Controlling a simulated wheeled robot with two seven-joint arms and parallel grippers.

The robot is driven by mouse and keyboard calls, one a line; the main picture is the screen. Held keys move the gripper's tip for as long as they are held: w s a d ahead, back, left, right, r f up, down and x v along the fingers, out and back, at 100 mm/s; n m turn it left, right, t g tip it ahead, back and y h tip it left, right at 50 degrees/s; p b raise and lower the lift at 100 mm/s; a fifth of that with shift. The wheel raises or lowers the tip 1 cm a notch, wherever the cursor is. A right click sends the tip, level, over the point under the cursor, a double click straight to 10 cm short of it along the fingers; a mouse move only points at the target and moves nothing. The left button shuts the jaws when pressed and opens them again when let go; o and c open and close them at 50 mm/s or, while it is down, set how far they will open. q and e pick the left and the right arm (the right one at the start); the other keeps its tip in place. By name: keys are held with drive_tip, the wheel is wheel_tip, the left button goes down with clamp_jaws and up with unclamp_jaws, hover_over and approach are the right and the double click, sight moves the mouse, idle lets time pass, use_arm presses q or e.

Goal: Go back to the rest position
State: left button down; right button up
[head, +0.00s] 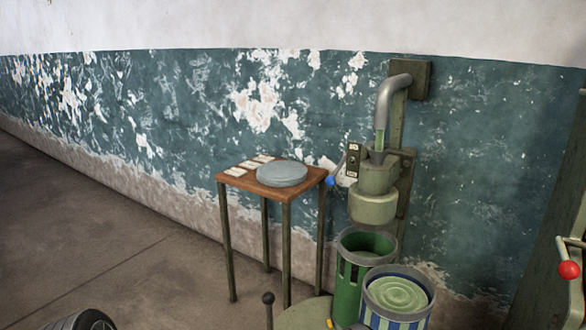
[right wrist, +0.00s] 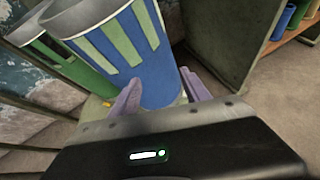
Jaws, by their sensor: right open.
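My right gripper (right wrist: 161,94) is open, with its two purple fingers spread apart in the right wrist view. A blue striped bucket (right wrist: 142,50) stands just beyond the fingers, its lower part showing between them; I cannot tell whether they touch it. In the head view this bucket (head: 398,318) is at the bottom right, with a pale green round top surface inside its rim. My right gripper does not show in the head view. My left gripper is in neither view.
A green bucket (head: 348,285) stands beside the striped one, under a wall-mounted spout device (head: 374,205). A small wooden table (head: 245,185) holds a grey round lid (head: 282,174) and several white labels. A red-knobbed lever (head: 569,269) is at the right edge. The floor at left is mostly clear.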

drive_tip(key=s+d+f+m+g+y, duration=0.2)
drive_tip(key=s+f+m+g, duration=0.25)
drive_tip(key=s+f, duration=0.6)
drive_tip(key=s+a+f+m+g+y, duration=0.3)
drive_tip(key=s+a+m, duration=0.1)
drive_tip(key=s, duration=0.5)
drive_tip(key=s+a+f+m+g+y, duration=0.25)
drive_tip(key=s+a+m+y, duration=0.2)
drive_tip(key=s, duration=0.45)
drive_tip(key=s+a+r+m+t+y, duration=0.35)
drive_tip(key=a+m, duration=0.35)
drive_tip(key=m, duration=0.6)
wheel_tip(320, 180, up, 14)
drive_tip(key=p, duration=1.4)
drive_tip(key=shift+s+a+f, duration=0.2)
drive_tip(key=shift+s+f, duration=0.05)
drive_tip(key=shift+g, duration=0.25)
